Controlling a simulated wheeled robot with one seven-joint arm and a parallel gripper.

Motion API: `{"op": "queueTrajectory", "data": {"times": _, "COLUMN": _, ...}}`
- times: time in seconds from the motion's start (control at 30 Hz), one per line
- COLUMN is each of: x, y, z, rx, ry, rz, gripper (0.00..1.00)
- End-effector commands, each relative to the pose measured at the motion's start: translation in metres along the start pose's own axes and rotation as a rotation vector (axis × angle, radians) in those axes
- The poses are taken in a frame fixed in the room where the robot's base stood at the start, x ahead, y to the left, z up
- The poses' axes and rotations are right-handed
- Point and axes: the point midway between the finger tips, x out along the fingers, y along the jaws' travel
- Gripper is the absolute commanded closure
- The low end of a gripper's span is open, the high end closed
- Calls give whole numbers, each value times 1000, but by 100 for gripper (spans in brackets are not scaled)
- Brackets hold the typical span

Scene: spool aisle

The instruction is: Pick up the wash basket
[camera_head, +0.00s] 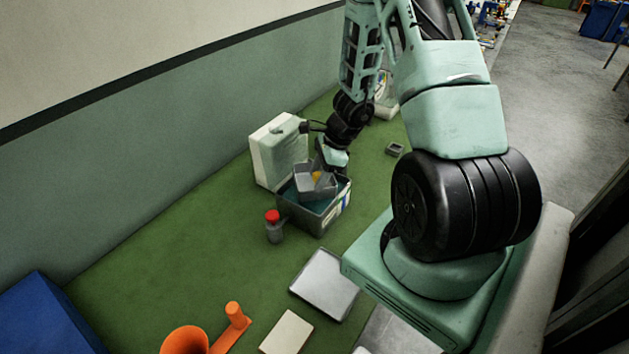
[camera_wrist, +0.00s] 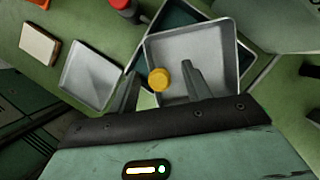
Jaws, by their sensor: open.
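The wash basket (camera_head: 311,183) is a small grey open square tray, sitting tilted at the top of a larger dark teal-lined tub (camera_head: 322,223). The basket fills the middle of the wrist view (camera_wrist: 222,60). My gripper (camera_wrist: 165,85) is open at the basket's near side. One grey finger reaches over the basket's interior; the other shows less clearly to the left, near its wall. Whether either finger touches the basket, I cannot tell.
A pale green-white case (camera_head: 278,150) stands behind the tub. A red-capped bottle (camera_head: 273,228) stands left of it. A flat grey tray (camera_head: 325,284), a cream block (camera_head: 286,333) and an orange piece (camera_head: 235,320) lie nearer.

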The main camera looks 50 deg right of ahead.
Motion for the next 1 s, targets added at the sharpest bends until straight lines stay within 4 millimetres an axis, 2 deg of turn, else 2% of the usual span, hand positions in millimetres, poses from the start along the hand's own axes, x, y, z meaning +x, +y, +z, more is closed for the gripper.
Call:
{"op": "queueTrajectory", "data": {"times": 0.1, "x": 9, "y": 0, "z": 0, "rx": 1, "ry": -1, "rz": 1, "gripper": 51}}
{"op": "queueTrajectory", "data": {"times": 0.33, "x": 10, "y": 0, "z": 0, "rx": -1, "ry": 0, "rz": 0, "gripper": 51}}
{"op": "queueTrajectory", "data": {"times": 0.37, "x": 10, "y": 0, "z": 0, "rx": -1, "ry": 0, "rz": 0, "gripper": 57}}
{"op": "queueTrajectory", "data": {"times": 0.5, "x": 9, "y": 0, "z": 0, "rx": -1, "ry": 0, "rz": 0, "gripper": 96}}
{"op": "queueTrajectory", "data": {"times": 0.53, "x": 9, "y": 0, "z": 0, "rx": -1, "ry": 0, "rz": 0, "gripper": 100}}
{"op": "queueTrajectory", "data": {"times": 1.0, "x": 6, "y": 0, "z": 2, "rx": -1, "ry": -1, "rz": -1, "gripper": 100}}
